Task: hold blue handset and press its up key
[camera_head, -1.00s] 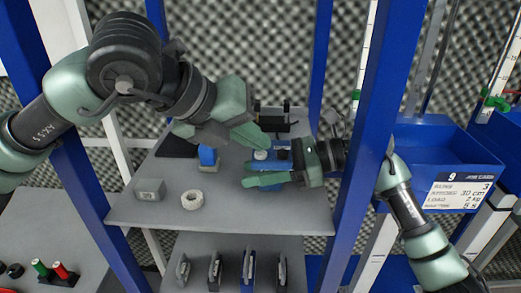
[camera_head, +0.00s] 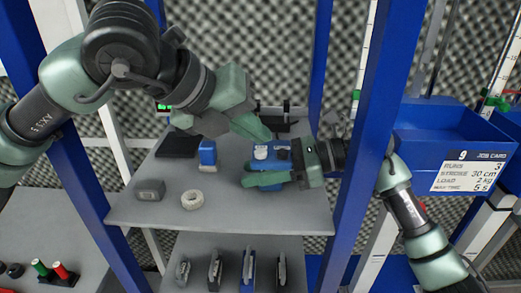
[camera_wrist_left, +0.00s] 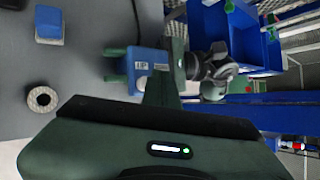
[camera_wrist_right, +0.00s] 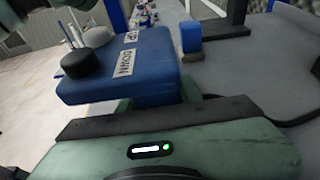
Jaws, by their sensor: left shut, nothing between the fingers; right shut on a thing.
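The blue handset (camera_head: 282,165) is held above the grey shelf by my right gripper (camera_head: 268,180), which is shut on it. In the right wrist view the handset (camera_wrist_right: 150,70) shows labels UP and DOWN, a black round key (camera_wrist_right: 88,63) beside DOWN and a paler round key (camera_wrist_right: 98,37) beside UP. My left gripper (camera_head: 258,130) is shut and empty, a little above and to the left of the handset. In the left wrist view its fingers partly overlap the handset (camera_wrist_left: 150,68). I cannot tell that it touches the key.
Blue posts flank the shelf. A blue bin (camera_head: 440,145) with a job card is at the right.

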